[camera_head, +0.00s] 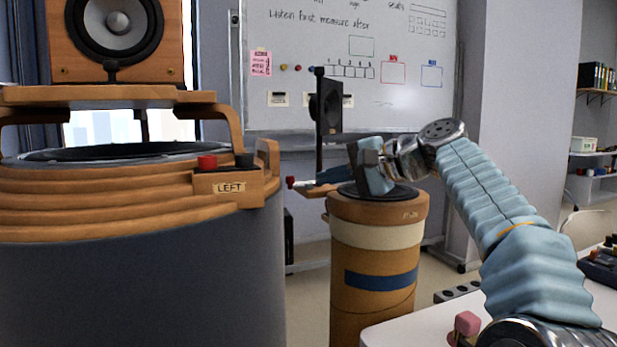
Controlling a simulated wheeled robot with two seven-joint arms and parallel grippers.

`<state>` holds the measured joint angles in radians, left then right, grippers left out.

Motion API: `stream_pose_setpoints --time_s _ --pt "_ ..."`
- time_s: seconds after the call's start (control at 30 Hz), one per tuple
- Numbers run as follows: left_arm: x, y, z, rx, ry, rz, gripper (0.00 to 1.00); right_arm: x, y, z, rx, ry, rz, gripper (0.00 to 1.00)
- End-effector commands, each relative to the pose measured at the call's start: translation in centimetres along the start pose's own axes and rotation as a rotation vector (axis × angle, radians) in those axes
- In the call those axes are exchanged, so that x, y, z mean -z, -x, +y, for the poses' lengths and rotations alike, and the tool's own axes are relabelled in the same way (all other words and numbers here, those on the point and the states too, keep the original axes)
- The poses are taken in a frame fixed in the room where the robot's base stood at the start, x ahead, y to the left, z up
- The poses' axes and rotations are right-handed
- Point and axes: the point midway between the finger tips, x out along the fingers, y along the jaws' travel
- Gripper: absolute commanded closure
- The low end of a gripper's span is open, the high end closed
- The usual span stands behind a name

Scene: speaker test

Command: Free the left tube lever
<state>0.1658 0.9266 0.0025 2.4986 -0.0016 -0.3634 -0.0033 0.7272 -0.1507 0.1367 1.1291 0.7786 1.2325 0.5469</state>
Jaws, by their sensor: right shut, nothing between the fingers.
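The left tube (130,285) is a wide dark grey cylinder with a stepped wooden collar at the near left. A wooden block labelled LEFT (229,187) sits on its collar, with a red knob (207,162) and a black knob (244,160) on top. I cannot tell which part is its lever. My right gripper (366,162) is shut and empty, over the top of a narrower brown tube (345,246), well right of the LEFT block. A thin lever-like piece with a red tip (291,182) sticks out left of that tube's top. My left gripper is not in view.
A wooden speaker (70,45) stands on a wooden bridge (110,96) above the left tube. A dark upright panel (329,106) rises behind my right gripper. A white table (400,335) with a pink object (466,324) is at the lower right.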

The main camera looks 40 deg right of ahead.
Motion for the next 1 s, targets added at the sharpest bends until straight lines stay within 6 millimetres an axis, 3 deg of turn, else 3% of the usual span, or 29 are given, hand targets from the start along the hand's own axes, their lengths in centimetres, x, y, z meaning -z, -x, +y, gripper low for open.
stream_pose_setpoints --time_s 0.1,0.33,1.0 --pt "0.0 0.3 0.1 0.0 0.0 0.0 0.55 0.0 -2.1 -0.5 0.0 0.001 -0.002 1.0" --pt "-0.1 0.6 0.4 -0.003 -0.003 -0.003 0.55 0.0 -4.5 -1.2 0.001 0.0 -0.001 1.0" --pt "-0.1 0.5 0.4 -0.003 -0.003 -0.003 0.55 -0.8 -4.8 -1.2 0.001 -0.006 0.025 1.0"
